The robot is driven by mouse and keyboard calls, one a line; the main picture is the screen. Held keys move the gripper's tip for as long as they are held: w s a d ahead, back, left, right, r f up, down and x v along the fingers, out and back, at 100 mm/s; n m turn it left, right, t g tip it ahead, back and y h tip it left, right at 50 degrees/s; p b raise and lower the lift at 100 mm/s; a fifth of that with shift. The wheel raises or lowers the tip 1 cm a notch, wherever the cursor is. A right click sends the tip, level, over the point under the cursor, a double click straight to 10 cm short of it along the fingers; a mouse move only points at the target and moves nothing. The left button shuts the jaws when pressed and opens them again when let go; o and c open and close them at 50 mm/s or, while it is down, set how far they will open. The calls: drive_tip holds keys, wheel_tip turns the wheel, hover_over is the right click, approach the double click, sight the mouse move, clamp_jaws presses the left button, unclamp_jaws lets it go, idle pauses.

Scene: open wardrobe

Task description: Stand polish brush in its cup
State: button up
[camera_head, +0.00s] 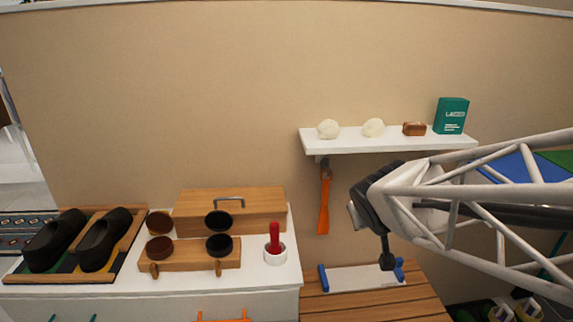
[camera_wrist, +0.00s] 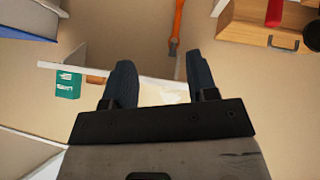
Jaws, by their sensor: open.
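A red-handled brush (camera_head: 275,236) stands upright in a small white cup (camera_head: 276,258) on the white cabinet top, right of the wooden block. Its lower end is hidden inside the cup. The red handle also shows at the top edge of the wrist view (camera_wrist: 274,12), where the cup is out of frame. My gripper (camera_wrist: 164,80) has its two dark blue fingers spread, with nothing between them. It faces the wall shelf, well away from the brush and cup. In the head view my arm reaches in from the right, and the fingers are hard to make out.
A wooden box (camera_head: 255,203) and a block with round pots (camera_head: 186,262) stand left of the cup. Black shoes (camera_head: 101,242) are farther left. A white shelf (camera_head: 350,143) and a hanging orange shoehorn (camera_head: 324,205) are on the wall. A wooden bench (camera_head: 375,305) lies right.

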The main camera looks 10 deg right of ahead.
drive_tip(key=s+a+m+g+y, duration=0.1)
drive_tip(key=s+a+g, duration=0.1)
drive_tip(key=s, duration=0.6)
drive_tip(key=s+a+g+y, duration=0.1)
drive_tip(key=s+g, duration=0.3)
drive_tip(key=s, duration=0.5)
drive_tip(key=shift+s+a+f+m, duration=0.15)
drive_tip(key=shift+s+a+m, duration=0.2)
drive_tip(key=shift+a, duration=0.55)
drive_tip(key=shift+w, duration=0.1)
